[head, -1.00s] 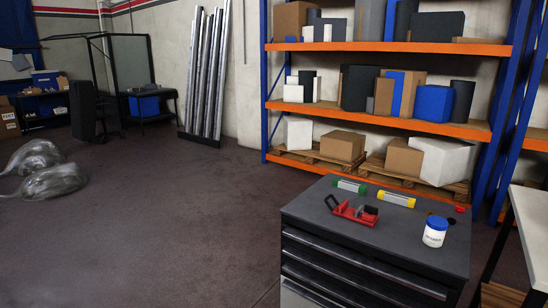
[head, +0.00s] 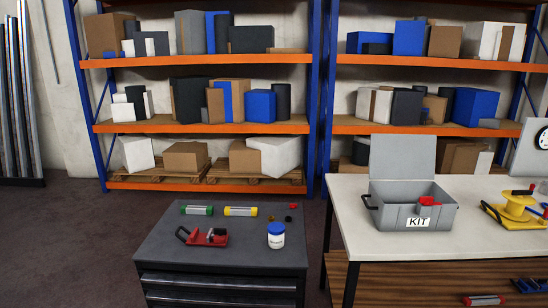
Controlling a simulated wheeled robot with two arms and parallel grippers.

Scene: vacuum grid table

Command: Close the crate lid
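The grey crate (head: 388,219) with a "KIT" label stands on the white-topped table at the right of the head view. Its lid (head: 403,160) is open and stands upright at the back. A red item (head: 429,202) shows at the crate's right side, near the rim; I cannot tell whether it is inside. A dark handle sticks out on the crate's left. Neither of my grippers is in view.
A dark drawer cabinet (head: 160,250) stands left of the white table (head: 350,222). It holds a red tool (head: 205,238), a white jar (head: 276,238), green (head: 197,210) and yellow (head: 240,211) pieces. A yellow reel (head: 517,209) lies right of the crate. Shelves stand behind.

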